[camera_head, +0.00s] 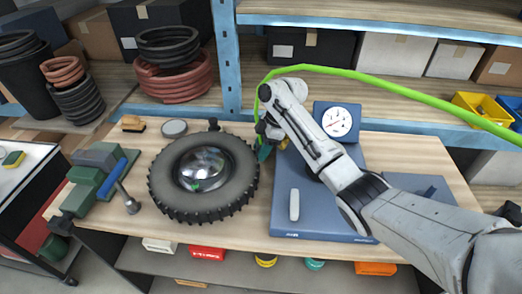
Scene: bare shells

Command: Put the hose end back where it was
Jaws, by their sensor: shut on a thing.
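A bright green hose (400,90) comes in from the right, arches in front of the shelf and drops to my gripper (266,138). My gripper is shut on the hose end (264,153), whose teal tip shows below the fingers. It is just right of the upper right edge of a tyre (165,190) and beside the left edge of a blue-grey flat unit (310,215). My wrist and arm cover part of that unit and the finger contact. I cannot tell whether the tip touches the bench or the tyre.
The wooden bench (428,160) also holds a green vise (95,178), a brush (132,124), a round tin (174,128) and a white dial (337,122) behind my arm. A blue shelf post (226,60) stands behind. Coiled hoses (172,80) and boxes fill the shelves.

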